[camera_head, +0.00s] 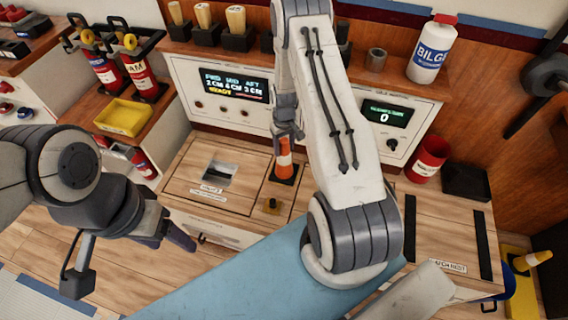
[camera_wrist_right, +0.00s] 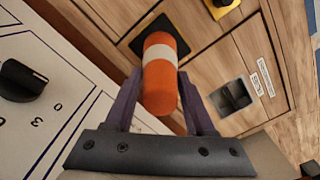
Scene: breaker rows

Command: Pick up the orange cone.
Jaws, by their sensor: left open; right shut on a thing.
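The orange cone (camera_head: 285,160) has a white band and is upright on the wooden counter, over a black square. In the right wrist view the cone (camera_wrist_right: 160,85) is between the two purple fingers of my right gripper (camera_wrist_right: 166,103). My right gripper (camera_head: 288,137) is shut on the cone's upper part from above. I cannot tell whether the black square (camera_wrist_right: 139,40) is the cone's base or a separate pad, nor whether the cone is raised. My left gripper (camera_head: 132,256) is open and empty at the lower left, its fingers wide apart, away from the cone.
A hatch panel (camera_head: 187,201) with a square opening and a small black-and-yellow knob (camera_head: 271,205) are near the cone. A console (camera_head: 238,110) with dials stands behind it.

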